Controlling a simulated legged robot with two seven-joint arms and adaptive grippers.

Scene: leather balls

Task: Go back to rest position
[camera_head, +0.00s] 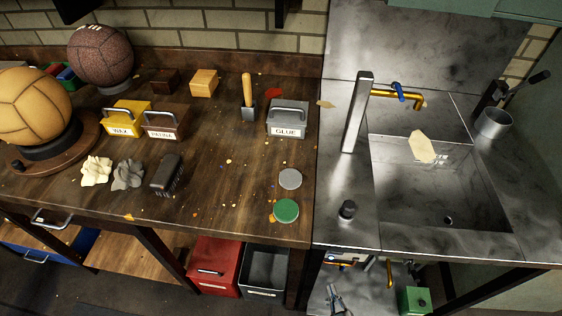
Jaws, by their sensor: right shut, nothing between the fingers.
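My right gripper (336,294) shows at the bottom edge of the head view, low and in front of the sink unit (420,248). Its fingers are shut with nothing between them. It is apart from everything on the wooden workbench (215,165). Most of my right arm is out of the picture. My left gripper is not in view.
The bench holds two leather balls (100,56) (30,105) on stands, wax (125,118), patina (167,123) and glue (288,119) boxes, a brush (168,175) and two lids (290,179) (286,211). Red (214,266) and grey (265,270) bins stand below.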

